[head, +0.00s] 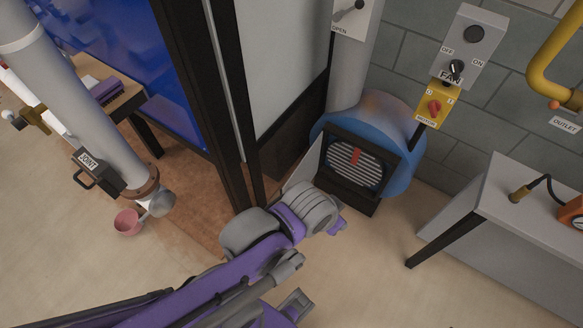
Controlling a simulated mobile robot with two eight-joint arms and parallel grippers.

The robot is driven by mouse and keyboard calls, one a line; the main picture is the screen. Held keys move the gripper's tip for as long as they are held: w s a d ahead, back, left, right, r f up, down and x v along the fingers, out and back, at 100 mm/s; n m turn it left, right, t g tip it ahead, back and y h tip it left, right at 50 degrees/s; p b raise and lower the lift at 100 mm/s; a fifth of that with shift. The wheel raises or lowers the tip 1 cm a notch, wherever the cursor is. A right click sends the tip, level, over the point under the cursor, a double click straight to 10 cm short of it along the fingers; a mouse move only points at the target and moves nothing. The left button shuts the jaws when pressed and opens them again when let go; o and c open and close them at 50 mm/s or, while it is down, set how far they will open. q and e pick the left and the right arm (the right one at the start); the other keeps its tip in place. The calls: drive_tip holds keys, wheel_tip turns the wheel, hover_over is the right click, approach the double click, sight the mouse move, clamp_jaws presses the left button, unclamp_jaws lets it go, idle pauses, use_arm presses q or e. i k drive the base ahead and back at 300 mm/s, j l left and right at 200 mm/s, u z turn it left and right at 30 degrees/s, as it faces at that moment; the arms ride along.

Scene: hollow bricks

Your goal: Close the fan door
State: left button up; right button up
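The fan (404,165) is a round blue housing against the wall, with a dark square frame at its front. Inside the frame is a slatted grille (343,176) with a red piece in the middle. A light grey flat panel (305,165), which looks like the fan door, stands out at an angle from the left side of the frame, so the opening is uncovered. My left arm reaches in from the lower left. Its gripper (338,226) is just below the panel and frame, its fingers small and partly hidden by the wrist. Contact cannot be told. I cannot identify my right gripper.
A fan switch box (470,48) and yellow motor switch (433,105) are above the fan. A black post (225,110) stands close left of my wrist. A grey table (500,185) is at right. The floor between table and fan is clear.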

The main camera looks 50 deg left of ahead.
sight(307, 169)
drive_tip(key=k+j, duration=0.2)
drive_tip(key=j, duration=0.2)
drive_tip(key=k+j, duration=0.15)
drive_tip(key=j, duration=0.2)
drive_tip(key=k+j, duration=0.2)
drive_tip(key=j, duration=0.2)
drive_tip(key=k+j, duration=0.2)
drive_tip(key=j, duration=0.2)
drive_tip(key=k+j, duration=0.15)
drive_tip(key=j, duration=0.25)
drive_tip(key=k+j, duration=0.1)
drive_tip(key=j, duration=0.2)
drive_tip(key=k+j, duration=0.1)
drive_tip(key=j, duration=0.2)
drive_tip(key=z, duration=0.05)
